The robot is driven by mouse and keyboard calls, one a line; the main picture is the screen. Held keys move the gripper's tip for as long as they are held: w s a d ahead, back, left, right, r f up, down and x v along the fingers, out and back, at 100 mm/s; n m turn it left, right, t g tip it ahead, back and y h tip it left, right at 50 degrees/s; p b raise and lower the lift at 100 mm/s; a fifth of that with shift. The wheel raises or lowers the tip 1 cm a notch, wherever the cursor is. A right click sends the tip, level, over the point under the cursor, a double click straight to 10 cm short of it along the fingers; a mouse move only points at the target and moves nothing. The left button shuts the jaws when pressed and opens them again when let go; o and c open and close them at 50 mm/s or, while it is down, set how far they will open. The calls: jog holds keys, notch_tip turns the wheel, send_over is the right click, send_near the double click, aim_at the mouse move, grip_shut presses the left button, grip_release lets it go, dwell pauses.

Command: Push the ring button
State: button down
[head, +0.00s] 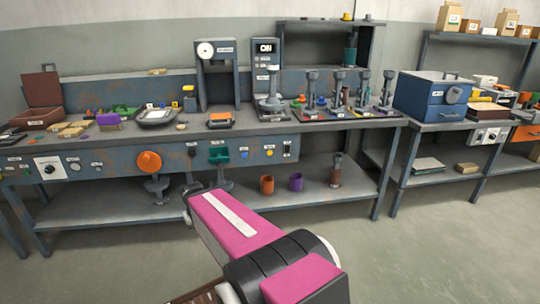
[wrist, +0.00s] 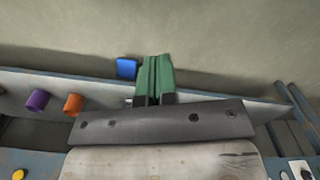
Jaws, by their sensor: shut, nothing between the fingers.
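The bench's front panel (head: 110,170) carries several small controls, and their labels are too small to read. A blue button (head: 245,154) and a yellow button (head: 269,153) sit right of centre. A pale round button (head: 74,166) sits at the left, beside a white dial. I cannot tell which one is the ring button. My gripper (wrist: 155,60) shows in the wrist view with its green fingers shut together and empty, above the floor and shelf edge. In the head view my pink arm hides it. A yellow round button (wrist: 18,174) shows at the wrist view's lower left.
An orange knob (head: 149,162) and a teal fitting (head: 218,155) stand out from the panel. An orange cup (head: 266,185) and a purple cup (head: 296,182) stand on the lower shelf. Tools and boxes crowd the bench top. The floor in front is clear.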

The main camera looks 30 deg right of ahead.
aim_at(271, 155)
jog(key=w+d+r+m+t+y, duration=0.1)
jog(key=w+d+m+t+y, duration=0.25)
jog(key=w+d+m, duration=0.4)
jog(key=w+d+r+m+t+y, duration=0.1)
jog(key=w+d+m+t+y, duration=0.3)
jog(key=d, duration=0.6)
jog(key=d+r+m+t, duration=0.2)
jog(key=d+m, duration=0.1)
jog(key=d, duration=0.5)
jog(key=w+d+r+m+t, duration=0.1)
jog(key=d+r+m+t, duration=0.1)
jog(key=d, duration=0.7)
jog(key=d+r+m+t, duration=0.2)
jog(key=d+m+t, duration=0.2)
jog(key=d, duration=0.4)
jog(key=shift+w+d+r+m+h, duration=0.2)
jog(key=shift+r+m+h, duration=0.2)
jog(key=shift+m, duration=0.15)
jog(key=shift+w+d, duration=0.55)
jog(key=shift+w, duration=0.8)
jog(key=shift+w+d, duration=0.6)
jog(key=shift+w, duration=0.7)
jog(key=shift+w+d, duration=0.55)
jog(key=shift+w, duration=0.8)
jog(key=shift+w, duration=0.1)
jog(key=shift+w+d, duration=0.15)
jog(key=shift+w, duration=0.15)
